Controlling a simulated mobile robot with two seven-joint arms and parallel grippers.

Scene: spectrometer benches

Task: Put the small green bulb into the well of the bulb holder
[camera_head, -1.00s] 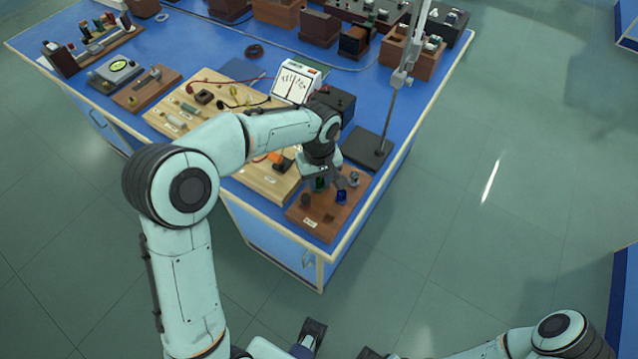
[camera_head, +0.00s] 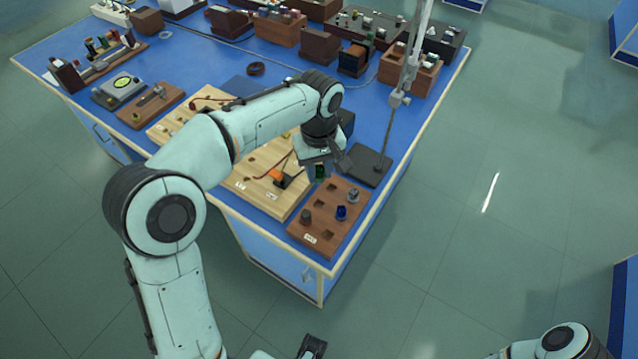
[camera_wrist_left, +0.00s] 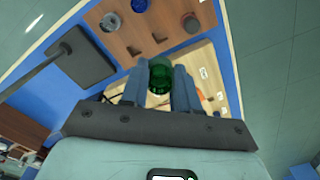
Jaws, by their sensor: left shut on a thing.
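The small green bulb (camera_head: 320,171) is between the fingers of my left gripper (camera_head: 322,168), which is shut on it. In the left wrist view the green bulb (camera_wrist_left: 160,76) shows between the two blue-grey fingers (camera_wrist_left: 160,88). The bulb holder (camera_head: 318,246) is a brown block at the bench's near corner. It carries a blue bulb (camera_head: 341,212), a dark brown one (camera_head: 306,215) and a grey one (camera_head: 354,195). Empty square wells show among them. The bulb appears off the holder's far-left edge, above the bench. A dark gripper-like part of mine (camera_head: 312,347) shows at the bottom edge, mostly cut off.
A pale wooden board (camera_head: 236,183) with wires and an orange-topped part lies left of the holder. A dark stand base (camera_head: 368,165) with an upright rod (camera_head: 410,70) is behind it. Bare floor lies right of the bench.

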